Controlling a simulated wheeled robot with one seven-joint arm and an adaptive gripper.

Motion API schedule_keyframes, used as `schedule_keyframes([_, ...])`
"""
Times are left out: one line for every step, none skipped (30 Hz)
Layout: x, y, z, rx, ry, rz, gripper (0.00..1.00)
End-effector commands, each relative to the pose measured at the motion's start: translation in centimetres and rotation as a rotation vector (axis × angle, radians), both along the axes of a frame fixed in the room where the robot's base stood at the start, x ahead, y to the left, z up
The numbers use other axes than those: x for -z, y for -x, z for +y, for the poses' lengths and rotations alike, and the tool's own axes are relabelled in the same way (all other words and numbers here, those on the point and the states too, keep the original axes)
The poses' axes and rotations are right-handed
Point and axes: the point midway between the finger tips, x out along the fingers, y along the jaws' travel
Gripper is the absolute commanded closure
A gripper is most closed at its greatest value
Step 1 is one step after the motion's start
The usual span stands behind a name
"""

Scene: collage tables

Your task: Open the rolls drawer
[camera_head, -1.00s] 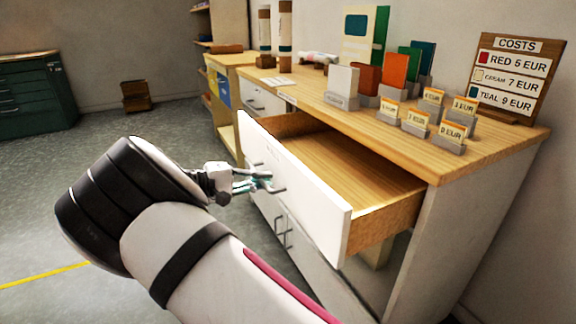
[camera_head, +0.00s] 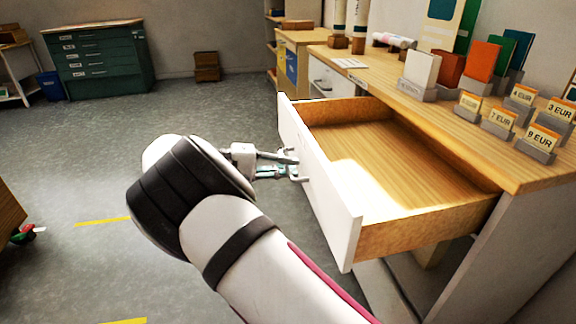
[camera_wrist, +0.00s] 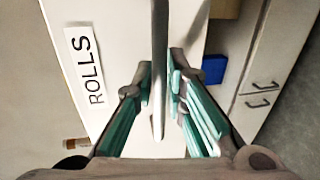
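The rolls drawer (camera_head: 331,205) has a white front and a wooden inside. It stands pulled well out of the wooden-topped cabinet, and its inside looks empty. In the wrist view, its white front carries the label ROLLS (camera_wrist: 84,65). The drawer's bar handle (camera_wrist: 158,75) runs between my two fingers there. My gripper (camera_head: 289,164) is at the front of the drawer, with its teal-lined fingers closed around the handle; the wrist view shows the fingers (camera_wrist: 158,85) on both sides of the bar.
Card stands and price tags (camera_head: 502,121) stand on the cabinet top (camera_head: 440,115). A green drawer cabinet (camera_head: 100,62) and a small brown box (camera_head: 207,67) are at the far wall. Open grey floor (camera_head: 80,170) lies left of the drawer. A wooden piece (camera_head: 8,212) is at the left edge.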

Motion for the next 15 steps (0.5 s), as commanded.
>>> schedule_keyframes([0.0, 0.0, 0.0, 0.0, 0.0, 0.001, 0.71])
schedule_keyframes([0.0, 0.0, 0.0, 0.0, 0.0, 0.0, 0.71])
schedule_keyframes([0.0, 0.0, 0.0, 0.001, 0.0, 0.0, 0.71])
schedule_keyframes([0.0, 0.0, 0.0, 0.001, 0.0, 0.0, 0.71])
schedule_keyframes([0.0, 0.0, 0.0, 0.001, 0.0, 0.0, 0.71])
schedule_keyframes([0.0, 0.0, 0.0, 0.001, 0.0, 0.0, 0.71])
schedule_keyframes([0.0, 0.0, 0.0, 0.001, 0.001, 0.0, 0.71])
schedule_keyframes([0.0, 0.0, 0.0, 0.001, 0.001, 0.0, 0.71])
schedule_keyframes([0.0, 0.0, 0.0, 0.001, 0.001, 0.0, 0.71])
schedule_keyframes([0.0, 0.0, 0.0, 0.0, 0.001, 0.0, 0.71])
schedule_keyframes([0.0, 0.0, 0.1, 0.0, 0.001, 0.0, 0.71])
schedule_keyframes([-0.1, 0.1, 0.3, -0.001, 0.0, 0.0, 0.71])
schedule_keyframes([-0.1, 0.1, 0.5, -0.002, 0.0, 0.0, 0.71])
schedule_keyframes([-0.2, 0.2, 0.7, -0.002, 0.0, 0.0, 0.71])
schedule_keyframes([-0.2, 0.3, 1.2, -0.002, 0.001, -0.001, 0.71])
